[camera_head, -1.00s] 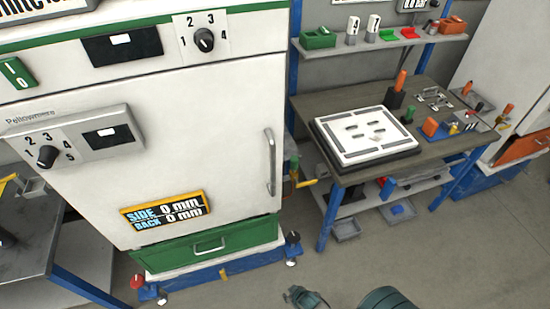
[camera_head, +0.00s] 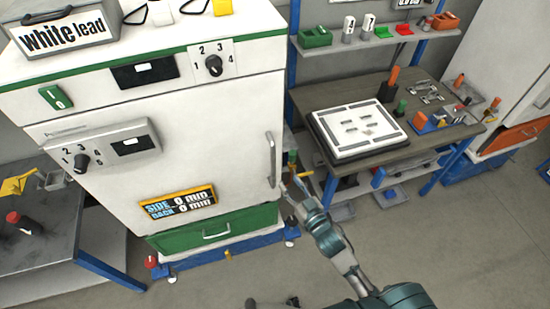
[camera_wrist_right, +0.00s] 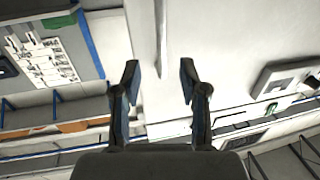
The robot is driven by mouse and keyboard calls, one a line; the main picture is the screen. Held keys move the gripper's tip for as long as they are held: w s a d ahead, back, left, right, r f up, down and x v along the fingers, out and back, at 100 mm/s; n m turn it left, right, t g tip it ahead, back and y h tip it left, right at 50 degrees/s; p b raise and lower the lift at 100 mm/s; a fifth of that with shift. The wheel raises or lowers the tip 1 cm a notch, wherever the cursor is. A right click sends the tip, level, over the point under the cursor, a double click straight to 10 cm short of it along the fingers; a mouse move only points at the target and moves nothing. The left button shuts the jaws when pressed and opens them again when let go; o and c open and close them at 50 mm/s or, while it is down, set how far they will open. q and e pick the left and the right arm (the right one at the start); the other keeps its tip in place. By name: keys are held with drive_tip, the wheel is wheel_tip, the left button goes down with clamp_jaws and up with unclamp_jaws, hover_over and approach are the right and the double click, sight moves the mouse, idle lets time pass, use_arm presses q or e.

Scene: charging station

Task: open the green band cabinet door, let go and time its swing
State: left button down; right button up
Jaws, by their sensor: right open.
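The white green band cabinet (camera_head: 180,105) stands at the left of the head view, with a green stripe along its top edge. Its door (camera_head: 215,150) looks closed, with a vertical grey bar handle (camera_head: 271,160) near its right edge. My right gripper (camera_head: 290,188) is just right of the handle's lower end. In the right wrist view its two fingers (camera_wrist_right: 158,82) are spread, with nothing between them. The handle (camera_wrist_right: 161,35) shows beyond the fingertips, roughly in line with the gap. My left gripper is not in view.
A workbench (camera_head: 440,80) with a white panel (camera_head: 355,132) and small parts stands right of the cabinet. A shelf (camera_head: 385,40) holds coloured bins above it. A dark table (camera_head: 45,230) is at the left. A yellow-black sign (camera_head: 178,206) is on the door. The floor in front is clear.

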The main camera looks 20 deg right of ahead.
sight(274, 163)
drive_tip(key=x, duration=0.5)
drive_tip(key=p+x, duration=0.1)
drive_tip(key=x, duration=0.5)
drive_tip(key=shift+w+a+p, duration=0.3)
drive_tip(key=shift+d, duration=0.1)
